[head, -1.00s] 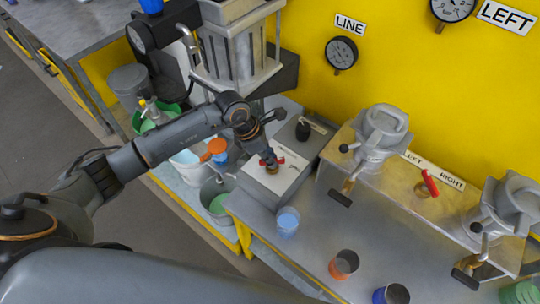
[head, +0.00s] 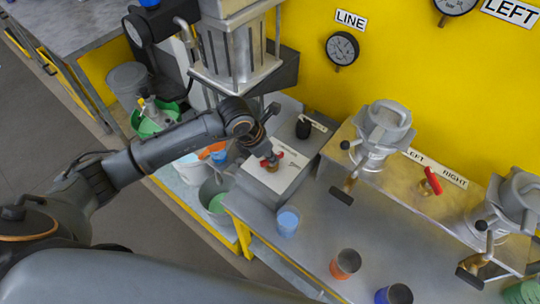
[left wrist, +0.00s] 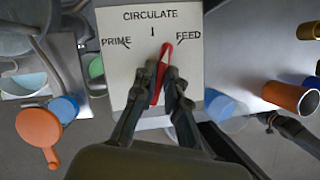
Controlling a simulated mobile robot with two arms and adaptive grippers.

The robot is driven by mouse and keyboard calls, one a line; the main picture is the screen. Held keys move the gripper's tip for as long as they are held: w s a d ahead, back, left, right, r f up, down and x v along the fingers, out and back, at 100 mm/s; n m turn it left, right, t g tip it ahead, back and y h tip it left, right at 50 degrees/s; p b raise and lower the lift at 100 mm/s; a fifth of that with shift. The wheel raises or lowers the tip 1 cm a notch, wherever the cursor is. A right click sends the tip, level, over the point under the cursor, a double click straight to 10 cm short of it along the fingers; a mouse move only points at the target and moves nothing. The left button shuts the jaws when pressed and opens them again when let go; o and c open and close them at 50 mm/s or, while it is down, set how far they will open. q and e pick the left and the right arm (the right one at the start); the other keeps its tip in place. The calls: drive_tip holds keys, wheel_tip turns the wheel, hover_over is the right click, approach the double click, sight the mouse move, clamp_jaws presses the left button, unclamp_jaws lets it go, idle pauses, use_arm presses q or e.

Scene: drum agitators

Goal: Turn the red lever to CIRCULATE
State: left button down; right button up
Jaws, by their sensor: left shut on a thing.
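The red lever (left wrist: 163,68) stands on a pale plate (left wrist: 118,80) marked CIRCULATE at the top, PRIME at left and FEED at right. In the left wrist view the lever points up the plate, its tip leaning a little right of the CIRCULATE tick. My left gripper (left wrist: 162,78) is shut on the lever, one finger on each side. In the head view the left gripper (head: 268,154) is above the plate, hiding part of the lever (head: 280,154). My right gripper is in neither view.
Another red lever (head: 432,181) is between the LEFT and RIGHT labels. A black knob (head: 303,128) is on the box behind the plate. Blue (head: 288,221) and orange (head: 345,264) cups stand on the bench. An orange scoop (left wrist: 38,132) lies left of the plate.

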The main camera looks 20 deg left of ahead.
use_arm(q)
drive_tip(key=n+y+b, duration=0.1)
drive_tip(key=n, duration=0.2)
drive_tip(key=shift+d+t, duration=0.1)
drive_tip(key=shift+t, duration=0.3)
drive_tip(key=shift+n+b, duration=0.35)
drive_tip(key=shift+n, duration=0.15)
drive_tip(key=c, duration=1.4)
unclamp_jaws()
drive_tip(key=shift+r, duration=0.1)
drive_tip(key=v, duration=1.2)
drive_tip(key=shift+d, duration=0.2)
